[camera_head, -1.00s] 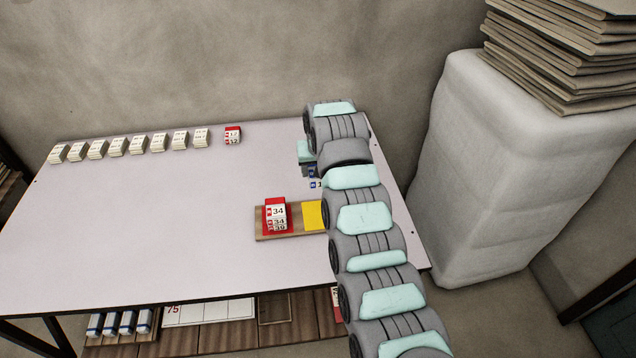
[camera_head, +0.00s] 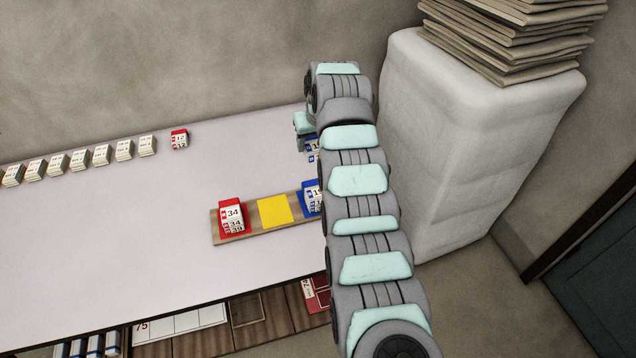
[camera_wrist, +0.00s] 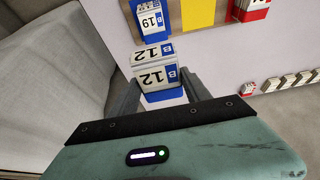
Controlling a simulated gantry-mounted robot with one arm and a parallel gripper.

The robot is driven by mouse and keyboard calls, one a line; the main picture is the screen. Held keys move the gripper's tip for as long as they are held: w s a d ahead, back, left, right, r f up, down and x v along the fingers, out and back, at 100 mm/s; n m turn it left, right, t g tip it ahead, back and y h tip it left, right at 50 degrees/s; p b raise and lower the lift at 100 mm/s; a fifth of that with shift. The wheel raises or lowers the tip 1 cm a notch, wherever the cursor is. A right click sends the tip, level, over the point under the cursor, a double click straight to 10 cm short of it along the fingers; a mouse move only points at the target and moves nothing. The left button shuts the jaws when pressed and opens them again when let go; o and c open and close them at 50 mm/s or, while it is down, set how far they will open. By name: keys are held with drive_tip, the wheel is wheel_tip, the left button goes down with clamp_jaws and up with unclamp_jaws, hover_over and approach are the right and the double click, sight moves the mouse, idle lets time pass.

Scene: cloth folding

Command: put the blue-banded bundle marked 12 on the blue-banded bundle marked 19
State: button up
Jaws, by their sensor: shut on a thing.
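My gripper (camera_wrist: 161,88) is shut on the blue-banded bundle marked 12 (camera_wrist: 154,78), with one finger on each side of it. The bundle is white with a blue band and shows 12 on two faces. In the head view it is partly hidden below my gripper (camera_head: 306,138), near the table's right end. The blue-banded bundle marked 19 (camera_wrist: 151,20) lies just beyond it, apart from it, on the wooden board. In the head view the 19 bundle (camera_head: 311,197) is at the board's right end, partly covered by my arm.
The wooden board (camera_head: 250,229) also bears a yellow square (camera_head: 274,211) and a red-banded stack marked 34 (camera_head: 231,215). A red-banded bundle (camera_head: 180,139) and a row of white bundles (camera_head: 101,155) line the back edge. The table's middle is clear. A padded block (camera_head: 460,150) stands at right.

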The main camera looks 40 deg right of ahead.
wheel_tip(320, 180, down, 15)
drive_tip(key=b, duration=0.2)
drive_tip(key=shift+f+b, duration=0.15)
drive_tip(key=shift+b, duration=0.2)
drive_tip(key=shift+f, duration=0.15)
drive_tip(key=o, duration=1.4)
drive_tip(key=shift+d+r, duration=0.1)
drive_tip(key=shift+r, duration=0.5)
drive_tip(key=shift+s+a+r+p, duration=0.2)
drive_tip(key=shift+s+r+p, duration=0.1)
drive_tip(key=shift+r+p, duration=0.4)
drive_tip(key=p+v, duration=0.1)
drive_tip(key=v, duration=0.8)
drive_tip(key=shift+s+a+r+p, duration=0.1)
drive_tip(key=shift+s+r+p, duration=0.15)
drive_tip(key=shift+p, duration=0.15)
